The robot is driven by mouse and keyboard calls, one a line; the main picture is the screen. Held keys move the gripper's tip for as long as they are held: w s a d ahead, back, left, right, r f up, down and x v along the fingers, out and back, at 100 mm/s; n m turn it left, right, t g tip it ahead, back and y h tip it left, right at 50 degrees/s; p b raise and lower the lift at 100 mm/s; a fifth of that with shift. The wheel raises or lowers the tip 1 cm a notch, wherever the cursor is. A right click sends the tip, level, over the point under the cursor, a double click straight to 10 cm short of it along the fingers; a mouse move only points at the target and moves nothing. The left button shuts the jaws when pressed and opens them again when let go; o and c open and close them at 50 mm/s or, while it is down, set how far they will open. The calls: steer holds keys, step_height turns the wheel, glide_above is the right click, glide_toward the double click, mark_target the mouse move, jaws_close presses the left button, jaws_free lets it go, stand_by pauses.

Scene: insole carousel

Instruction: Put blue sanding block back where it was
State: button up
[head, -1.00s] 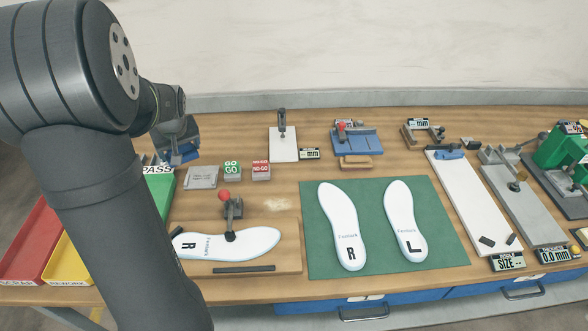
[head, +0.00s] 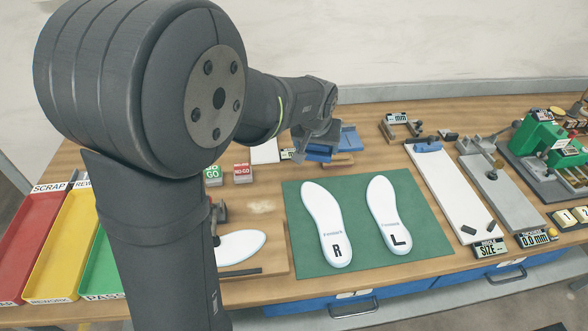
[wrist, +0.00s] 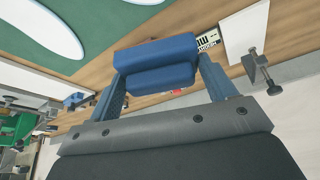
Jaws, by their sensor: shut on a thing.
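The blue sanding block (wrist: 155,55) is held across between the two blue fingers of my gripper (wrist: 160,68) in the wrist view. It looks like two stacked blue parts, clear of the table. The block is hard to tell from the blue fingers there.
A green mat (head: 292,215) with two white insoles (head: 325,222) lies in front of my gripper. GO and NO-GO blocks (head: 243,173) stand to the left. A long white board (head: 450,190) lies to the right. Red, yellow and green trays (head: 62,245) are at far left.

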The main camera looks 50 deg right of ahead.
steer(key=s, duration=0.2)
steer(key=shift+s+d+r+m, duration=0.1)
steer(key=shift+s+d+m, duration=0.2)
steer(key=shift+s+d, duration=0.1)
steer(key=w+f, duration=0.2)
steer(key=w, duration=0.1)
steer(key=w+d+f, duration=0.1)
steer(key=w+f, duration=0.1)
steer(key=w, duration=0.2)
steer(key=w+f, duration=0.3)
steer(key=w, duration=0.1)
steer(key=shift+w+d, duration=0.15)
steer(key=shift+f, duration=2)
steer(key=shift+f, duration=0.15)
steer(key=o, duration=0.9)
steer(key=shift+o, duration=0.2)
steer(key=v, duration=1.2)
